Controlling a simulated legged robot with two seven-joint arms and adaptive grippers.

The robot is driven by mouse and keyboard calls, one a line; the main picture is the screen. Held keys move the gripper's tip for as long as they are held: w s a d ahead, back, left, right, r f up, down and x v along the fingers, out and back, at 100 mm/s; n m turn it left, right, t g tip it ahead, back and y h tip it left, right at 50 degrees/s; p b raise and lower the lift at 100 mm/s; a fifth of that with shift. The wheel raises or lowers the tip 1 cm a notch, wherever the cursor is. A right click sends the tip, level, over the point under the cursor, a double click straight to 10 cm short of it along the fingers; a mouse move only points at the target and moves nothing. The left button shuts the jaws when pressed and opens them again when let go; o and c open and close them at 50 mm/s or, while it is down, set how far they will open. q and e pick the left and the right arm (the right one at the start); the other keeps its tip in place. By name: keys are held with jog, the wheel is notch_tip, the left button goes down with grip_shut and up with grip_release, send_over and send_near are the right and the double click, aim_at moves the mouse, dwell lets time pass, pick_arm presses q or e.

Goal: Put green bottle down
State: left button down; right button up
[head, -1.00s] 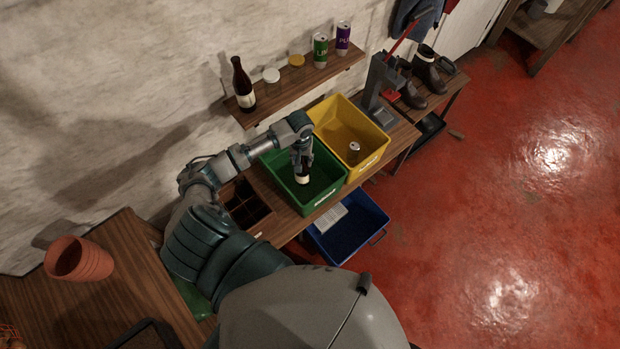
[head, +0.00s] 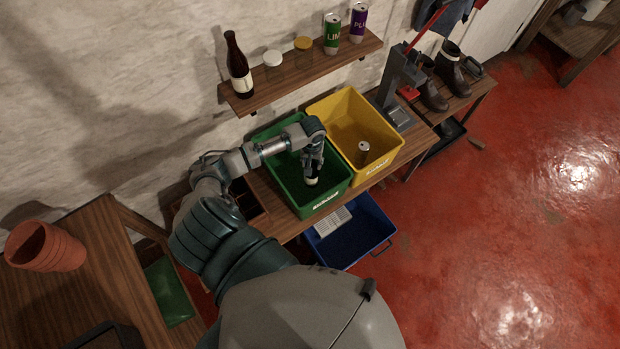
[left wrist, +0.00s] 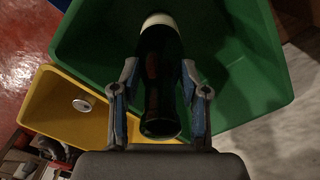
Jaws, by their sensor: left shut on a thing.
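My left gripper (head: 314,168) reaches into the green bin (head: 285,172) in the head view. It is shut on a dark green bottle with a pale label. The green bin (left wrist: 255,60) surrounds the bottle there. I cannot tell whether the bottle touches the bin floor. My right gripper is not in view.
A yellow bin (head: 345,112) holding a can (head: 364,147) stands right of the green one. A blue bin (head: 350,245) is below. A wall shelf (head: 300,72) behind carries a brown bottle (head: 238,65), jars and two cans. A can press (head: 400,85) stands farther right.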

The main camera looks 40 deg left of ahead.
pick_arm(q)
notch_tip(320, 180, down, 8)
jog(key=shift+d+r+b, duration=0.1)
jog(key=shift+r+b, duration=0.15)
jog(key=shift+b, duration=0.45)
jog(key=shift+f, duration=0.15)
jog(key=c, duration=0.7)
grip_release()
jog(key=shift+o, duration=0.6)
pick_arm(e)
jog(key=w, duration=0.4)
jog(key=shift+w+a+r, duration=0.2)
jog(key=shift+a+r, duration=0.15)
pick_arm(q)
notch_tip(320, 180, up, 12)
jog(key=shift+r+p, duration=0.1)
jog(key=shift+p, duration=1.05)
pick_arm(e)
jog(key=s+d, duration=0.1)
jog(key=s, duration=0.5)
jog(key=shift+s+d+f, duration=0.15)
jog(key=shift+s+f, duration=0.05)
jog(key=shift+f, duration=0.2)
